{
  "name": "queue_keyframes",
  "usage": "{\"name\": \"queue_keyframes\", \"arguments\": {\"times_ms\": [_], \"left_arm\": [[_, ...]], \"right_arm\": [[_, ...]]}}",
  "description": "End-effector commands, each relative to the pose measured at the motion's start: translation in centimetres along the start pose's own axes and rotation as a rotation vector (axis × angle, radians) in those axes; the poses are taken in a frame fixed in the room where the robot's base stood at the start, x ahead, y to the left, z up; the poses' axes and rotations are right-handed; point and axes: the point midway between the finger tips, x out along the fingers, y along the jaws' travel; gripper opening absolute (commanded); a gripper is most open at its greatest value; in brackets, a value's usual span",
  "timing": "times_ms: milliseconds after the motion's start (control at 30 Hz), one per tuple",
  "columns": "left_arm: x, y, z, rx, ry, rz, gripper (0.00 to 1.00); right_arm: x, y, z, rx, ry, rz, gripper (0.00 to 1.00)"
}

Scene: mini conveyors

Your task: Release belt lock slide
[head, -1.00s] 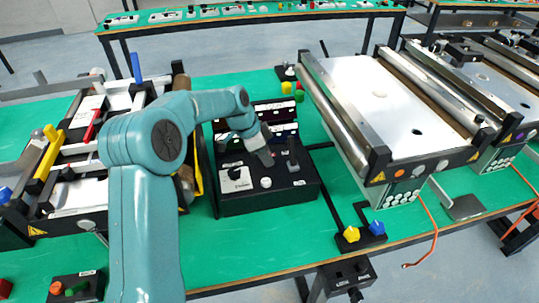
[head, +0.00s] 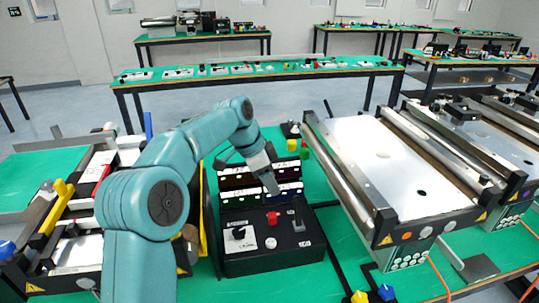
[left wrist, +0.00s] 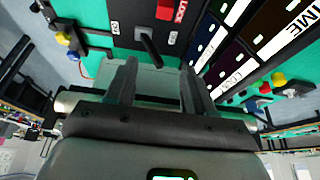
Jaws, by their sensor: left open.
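The black control box (head: 272,262) stands on the green table in the head view. On top of it are a red knob (head: 272,217), a dark upright lever (head: 297,224) and a white plate with a black switch (head: 239,236). In the left wrist view a red LOCK label (left wrist: 180,10) is beside the red part (left wrist: 165,9), and the dark lever (left wrist: 149,46) is near my fingers. I cannot tell the lock slide's position. My left gripper (head: 270,187) is open and empty, above and behind the box; it also shows in the left wrist view (left wrist: 158,70). My right gripper is not in view.
Dark labelled bins (head: 238,197) stand directly behind the box. A mini conveyor (head: 385,165) stands to the right, and another unit with a yellow handle (head: 57,192) to the left. Yellow and blue knobs (head: 386,293) are at the front edge.

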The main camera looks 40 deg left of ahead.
Motion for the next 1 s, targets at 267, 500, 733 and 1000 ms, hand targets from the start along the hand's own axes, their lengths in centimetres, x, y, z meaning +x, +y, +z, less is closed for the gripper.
{"name": "queue_keyframes", "arguments": {"times_ms": [267,500,733,1000], "left_arm": [[-5.6,0.0,-2.4,0.001,0.0,0.0,0.53],[-6.8,0.0,-2.8,0.0,-0.001,0.001,0.53],[-6.8,0.0,-2.8,0.0,-0.001,0.001,0.53],[-6.9,0.0,-2.8,0.0,-0.001,0.001,0.53]], "right_arm": [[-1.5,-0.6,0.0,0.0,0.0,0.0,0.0],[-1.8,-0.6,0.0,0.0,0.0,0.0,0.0],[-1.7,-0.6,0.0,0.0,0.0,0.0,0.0],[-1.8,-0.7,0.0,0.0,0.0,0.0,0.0]]}}
